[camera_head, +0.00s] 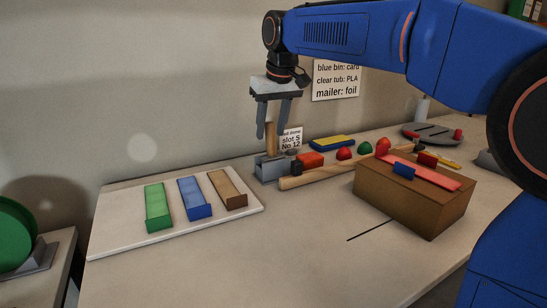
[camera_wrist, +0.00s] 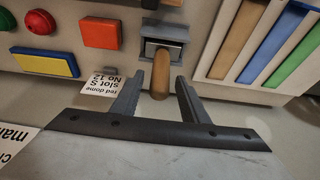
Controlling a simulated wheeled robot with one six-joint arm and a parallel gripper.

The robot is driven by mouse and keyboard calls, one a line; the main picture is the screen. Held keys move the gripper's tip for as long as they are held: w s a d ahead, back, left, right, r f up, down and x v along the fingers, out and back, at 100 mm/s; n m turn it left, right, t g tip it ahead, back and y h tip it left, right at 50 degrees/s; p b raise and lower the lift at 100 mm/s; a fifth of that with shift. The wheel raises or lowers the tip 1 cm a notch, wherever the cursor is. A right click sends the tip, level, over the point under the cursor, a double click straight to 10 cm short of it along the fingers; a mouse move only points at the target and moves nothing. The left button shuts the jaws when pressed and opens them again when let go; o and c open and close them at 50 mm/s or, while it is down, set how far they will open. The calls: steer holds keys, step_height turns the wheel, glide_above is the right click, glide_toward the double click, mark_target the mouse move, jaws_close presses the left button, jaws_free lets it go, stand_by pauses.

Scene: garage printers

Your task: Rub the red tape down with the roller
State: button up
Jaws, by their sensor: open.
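My gripper (camera_head: 272,141) is open and points down over the roller. The roller's wooden handle (camera_head: 270,138) stands upright in a grey holder (camera_head: 270,171). In the wrist view the handle (camera_wrist: 161,72) lies between my two open fingers (camera_wrist: 160,78), with a gap on each side. The grey holder also shows there (camera_wrist: 165,32); the roller's lower end is hidden inside it. The red tape (camera_head: 438,174) lies along the top of a brown cardboard box (camera_head: 395,201) at the right.
A wooden bar (camera_head: 330,174) lies right of the holder. Behind it are an orange-red block (camera_head: 310,160), a yellow-blue block (camera_head: 332,143) and red and green domes. A white board (camera_head: 120,242) with green, blue and brown strips lies left. The table's front middle is mostly clear.

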jaws_close()
steer(key=shift+w+a+r, duration=0.1)
steer(key=shift+w+r, duration=0.1)
steer(key=shift+r, duration=1)
steer(key=shift+w+a+r, duration=0.1)
steer(key=shift+w+r, duration=0.05)
steer(key=shift+r, duration=1.1)
steer(key=shift+w+a+r, duration=0.1)
steer(key=shift+w+r, duration=0.1)
steer(key=shift+r, duration=1)
